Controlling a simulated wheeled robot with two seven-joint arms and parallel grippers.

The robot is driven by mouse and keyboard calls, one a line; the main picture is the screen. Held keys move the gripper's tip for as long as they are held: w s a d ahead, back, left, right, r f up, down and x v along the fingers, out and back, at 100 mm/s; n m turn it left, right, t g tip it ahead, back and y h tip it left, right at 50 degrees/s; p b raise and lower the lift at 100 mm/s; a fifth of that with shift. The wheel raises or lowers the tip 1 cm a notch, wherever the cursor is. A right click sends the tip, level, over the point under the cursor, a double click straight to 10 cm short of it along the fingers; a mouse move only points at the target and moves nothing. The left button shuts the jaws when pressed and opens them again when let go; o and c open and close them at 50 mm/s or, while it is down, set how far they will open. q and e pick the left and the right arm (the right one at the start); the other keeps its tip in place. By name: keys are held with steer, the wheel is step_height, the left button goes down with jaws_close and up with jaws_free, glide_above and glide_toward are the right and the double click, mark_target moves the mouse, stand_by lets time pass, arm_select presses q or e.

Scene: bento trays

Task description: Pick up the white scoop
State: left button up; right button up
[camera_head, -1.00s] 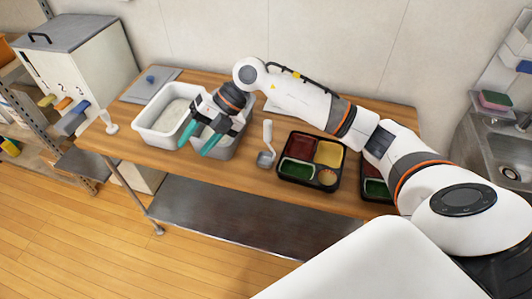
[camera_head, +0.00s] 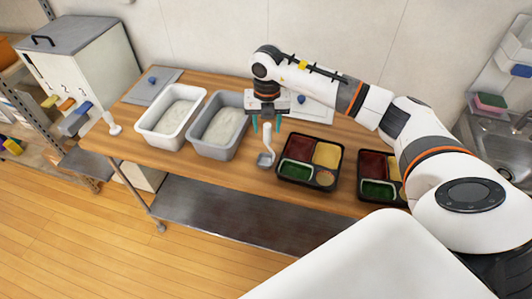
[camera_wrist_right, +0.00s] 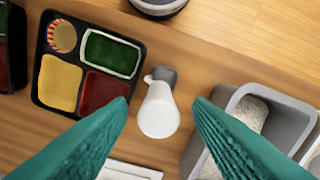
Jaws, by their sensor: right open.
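A scoop with a white handle and a grey head (camera_head: 266,159) stands on the wooden table, left of a bento tray; its handle points up. In the right wrist view the white handle (camera_wrist_right: 158,118) shows between my teal fingers, apart from both. My right gripper (camera_head: 266,126) is open and empty, pointing down over the handle. Another white utensil (camera_head: 112,124) is at the table's far left end. My left gripper is not in view.
A white bin (camera_head: 151,127) and a grey bin (camera_head: 193,144), both holding white contents, stand left of the scoop. Black bento trays (camera_head: 309,187) (camera_head: 362,197) stand to its right. A lid with a blue knob (camera_head: 322,112) lies behind.

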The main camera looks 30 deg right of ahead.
mark_target(267, 135)
step_height(267, 135, down, 4)
steer(key=shift+s+r+p, duration=0.15)
steer(key=shift+r+p, duration=0.05)
steer(key=shift+p, duration=0.65)
steer(key=shift+f, duration=0.4)
steer(key=shift+c, duration=0.5)
jaws_close()
